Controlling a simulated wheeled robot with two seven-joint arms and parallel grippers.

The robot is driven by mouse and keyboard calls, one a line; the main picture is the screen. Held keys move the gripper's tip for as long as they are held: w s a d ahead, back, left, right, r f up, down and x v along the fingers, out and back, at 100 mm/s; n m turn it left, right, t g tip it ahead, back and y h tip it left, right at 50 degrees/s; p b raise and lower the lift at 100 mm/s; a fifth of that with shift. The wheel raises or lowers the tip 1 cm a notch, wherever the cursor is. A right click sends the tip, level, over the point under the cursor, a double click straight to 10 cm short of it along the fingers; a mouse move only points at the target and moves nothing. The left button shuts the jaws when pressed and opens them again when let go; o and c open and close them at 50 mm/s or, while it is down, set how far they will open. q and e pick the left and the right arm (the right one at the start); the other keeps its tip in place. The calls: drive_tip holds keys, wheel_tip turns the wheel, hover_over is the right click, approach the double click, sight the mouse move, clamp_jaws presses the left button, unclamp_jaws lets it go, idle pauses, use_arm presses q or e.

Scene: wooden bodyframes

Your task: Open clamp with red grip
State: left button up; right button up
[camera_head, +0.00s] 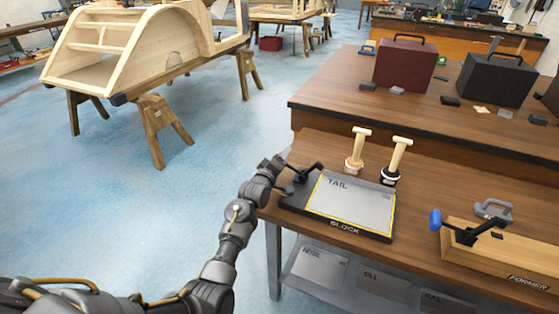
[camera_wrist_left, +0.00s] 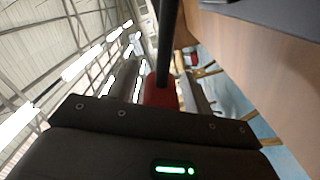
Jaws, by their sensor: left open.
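In the left wrist view, a red grip (camera_wrist_left: 160,92) on the end of a black bar (camera_wrist_left: 168,40) shows between the two fingers of my left gripper (camera_wrist_left: 160,82). The gripper is open around the grip; I cannot tell whether a finger touches it. In the head view, my left gripper (camera_head: 286,176) is at the left edge of the block marked TAIL (camera_head: 355,204), beside the black clamp parts there. My right gripper is not in view.
Two wooden-handled tools (camera_head: 355,152) stand behind the TAIL block. A blue-gripped clamp (camera_head: 436,220) sits on the wooden FORMER block (camera_head: 500,255) to the right. A raised bench shelf (camera_head: 340,105) holds dark boxes.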

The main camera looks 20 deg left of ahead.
use_arm(q)
drive_tip(key=s, duration=1)
drive_tip(key=shift+s+a+b, duration=0.3)
drive_tip(key=shift+s+a, duration=0.05)
drive_tip(key=shift+s, duration=0.05)
drive_tip(key=shift+f, duration=0.1)
